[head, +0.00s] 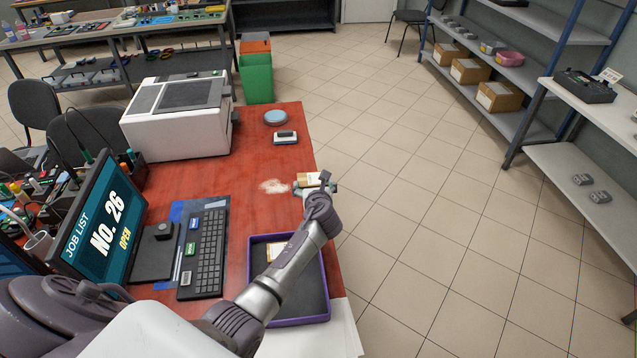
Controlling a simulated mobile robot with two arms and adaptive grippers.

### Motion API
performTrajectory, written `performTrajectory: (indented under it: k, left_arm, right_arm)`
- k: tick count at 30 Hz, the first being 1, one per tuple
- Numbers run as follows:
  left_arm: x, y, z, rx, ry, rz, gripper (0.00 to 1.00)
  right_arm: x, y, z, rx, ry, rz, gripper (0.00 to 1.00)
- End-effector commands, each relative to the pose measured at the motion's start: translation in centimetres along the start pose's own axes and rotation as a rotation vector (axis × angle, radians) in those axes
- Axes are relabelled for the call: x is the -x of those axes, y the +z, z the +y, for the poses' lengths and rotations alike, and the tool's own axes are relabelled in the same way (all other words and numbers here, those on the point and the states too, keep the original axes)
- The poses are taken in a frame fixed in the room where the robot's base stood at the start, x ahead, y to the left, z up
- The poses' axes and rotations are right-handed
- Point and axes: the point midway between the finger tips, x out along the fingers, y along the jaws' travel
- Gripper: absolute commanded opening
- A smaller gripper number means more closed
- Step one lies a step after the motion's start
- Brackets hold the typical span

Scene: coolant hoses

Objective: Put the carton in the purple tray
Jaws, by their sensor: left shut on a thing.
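My left gripper (314,187) is over the right edge of the red desk, beyond the tray. It is shut on a small white and tan carton (307,179), partly hidden by the gripper. I cannot tell whether the carton touches the desk. The purple tray (326,284), with a dark floor, lies nearer on the desk, under my left forearm. A small cream and tan item (274,253) lies in the tray, partly hidden by the forearm. My right gripper is out of view.
A keyboard (210,252) and a monitor (95,235) stand left of the tray. A pale spill (274,186) lies left of the carton. A white machine (178,115), a small device (286,138) and a round blue-grey thing (275,117) are farther back. Floor at right is clear.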

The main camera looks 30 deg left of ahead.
Motion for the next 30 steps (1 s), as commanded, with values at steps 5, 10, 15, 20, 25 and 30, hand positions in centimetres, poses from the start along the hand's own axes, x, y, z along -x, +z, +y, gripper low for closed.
performTrajectory:
  k: [5, 10, 15, 20, 25, 30]
  left_arm:
    - [0.1, 0.6, 0.2, 0.000, 0.002, -0.001, 0.52]
    - [0.2, 1.3, 0.5, 0.001, 0.002, -0.004, 0.52]
    - [1.8, 4.8, 1.1, -0.007, -0.015, -0.010, 0.52]
    - [6.2, 8.5, 0.7, -0.039, -0.083, -0.010, 0.52]
    - [13.1, 9.4, -0.7, -0.097, -0.214, -0.003, 0.52]
    - [20.9, 7.5, -1.7, -0.167, -0.379, 0.003, 0.52]
  right_arm:
    - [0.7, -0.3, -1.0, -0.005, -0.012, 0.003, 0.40]
    - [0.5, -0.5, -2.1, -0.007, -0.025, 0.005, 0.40]
    - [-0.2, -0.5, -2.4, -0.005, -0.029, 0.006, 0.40]
    - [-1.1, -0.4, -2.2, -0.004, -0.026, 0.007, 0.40]
    - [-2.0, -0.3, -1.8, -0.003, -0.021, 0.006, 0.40]
    - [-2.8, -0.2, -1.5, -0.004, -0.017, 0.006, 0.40]
